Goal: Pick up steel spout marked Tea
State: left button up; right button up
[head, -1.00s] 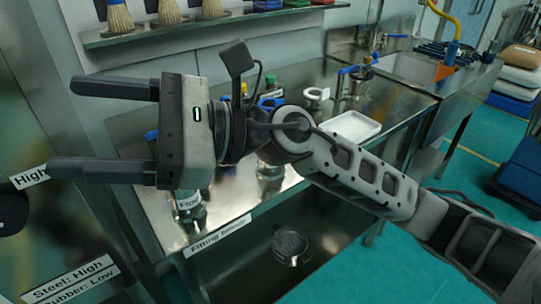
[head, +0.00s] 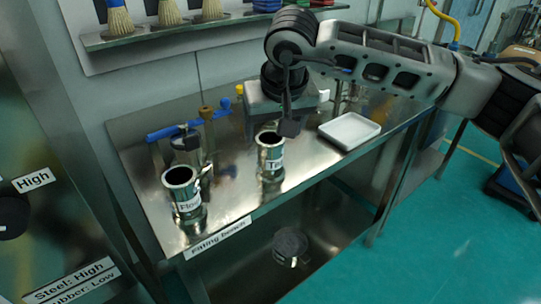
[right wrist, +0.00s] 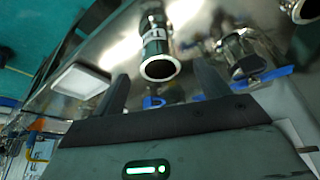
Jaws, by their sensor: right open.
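The steel spout whose label starts with "T" (head: 270,157) stands upright on the steel bench; the rest of its label is hard to read. My right gripper (head: 275,105) is just above and behind it in the head view, with its fingers mostly hidden. In the right wrist view, the open fingers of my right gripper (right wrist: 160,70) point toward the spout (right wrist: 157,62), whose open mouth appears between them. I cannot tell whether they touch it. My left gripper is not in view.
A second steel spout marked "Flo..." (head: 186,196) stands at the bench's left front. A clamp or valve with a blue handle (head: 172,132) is behind it. A white tray (head: 349,131) lies to the right. A shelf with brushes (head: 165,33) hangs above.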

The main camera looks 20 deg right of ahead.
aim_at(271, 142)
jog(key=x, duration=0.3)
jog(key=shift+w+p+x, duration=0.1)
jog(key=shift+p+x, duration=0.25)
jog(key=shift+x, duration=1)
jog(key=shift+w+p+x, duration=0.15)
jog(key=shift+p+x, duration=0.2)
jog(key=shift+x, duration=0.95)
jog(key=shift+d+r, duration=0.15)
jog(key=shift+r, duration=0.05)
jog(key=c, duration=1.2)
